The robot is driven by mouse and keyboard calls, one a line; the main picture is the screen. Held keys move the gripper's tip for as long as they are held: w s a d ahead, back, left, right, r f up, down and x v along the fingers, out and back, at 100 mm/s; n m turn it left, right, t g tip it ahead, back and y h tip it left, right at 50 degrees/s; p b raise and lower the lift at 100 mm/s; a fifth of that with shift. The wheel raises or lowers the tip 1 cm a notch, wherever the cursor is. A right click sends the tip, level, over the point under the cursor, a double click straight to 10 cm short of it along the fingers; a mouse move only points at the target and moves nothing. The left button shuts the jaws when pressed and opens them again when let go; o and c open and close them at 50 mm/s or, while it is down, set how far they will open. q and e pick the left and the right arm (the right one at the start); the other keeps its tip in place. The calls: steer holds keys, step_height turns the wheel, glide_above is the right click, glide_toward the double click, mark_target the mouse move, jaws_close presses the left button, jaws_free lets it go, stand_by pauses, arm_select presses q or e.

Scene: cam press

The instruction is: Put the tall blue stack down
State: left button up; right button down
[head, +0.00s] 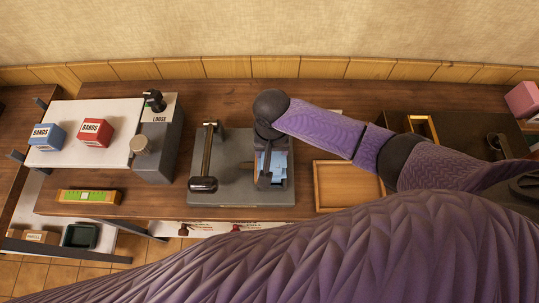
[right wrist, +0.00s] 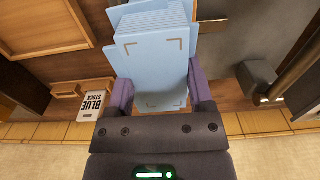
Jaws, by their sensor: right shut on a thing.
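The tall blue stack (head: 280,166) is light blue, made of several flat sheets. In the right wrist view the stack (right wrist: 155,45) stands between the two fingers of my right gripper (right wrist: 160,88), with sheet edges showing above a flat face with corner marks. My right gripper (head: 266,172) is shut on it, over the grey base plate of the press (head: 225,193). The gripper and wrist hide part of the stack in the head view. I cannot tell whether its underside touches anything. My left gripper is not in view.
A lever with a black handle (head: 203,184) stands left of the stack. An empty wooden tray (head: 318,190) is at its right. A grey machine (head: 160,150), blue box (head: 46,137) and red box (head: 95,133) stand left.

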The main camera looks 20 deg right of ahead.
steer(key=shift+f, duration=0.75)
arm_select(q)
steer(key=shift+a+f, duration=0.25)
arm_select(e)
steer(key=shift+f, duration=0.1)
jaws_free()
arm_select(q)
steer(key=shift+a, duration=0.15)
arm_select(e)
step_height(320, 180, up, 12)
steer(key=p, duration=0.3)
steer(key=shift+a+f, duration=0.1)
steer(key=shift+f, duration=0.1)
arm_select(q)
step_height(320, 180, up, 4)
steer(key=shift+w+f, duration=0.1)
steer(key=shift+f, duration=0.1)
arm_select(e)
steer(key=shift+r, duration=0.35)
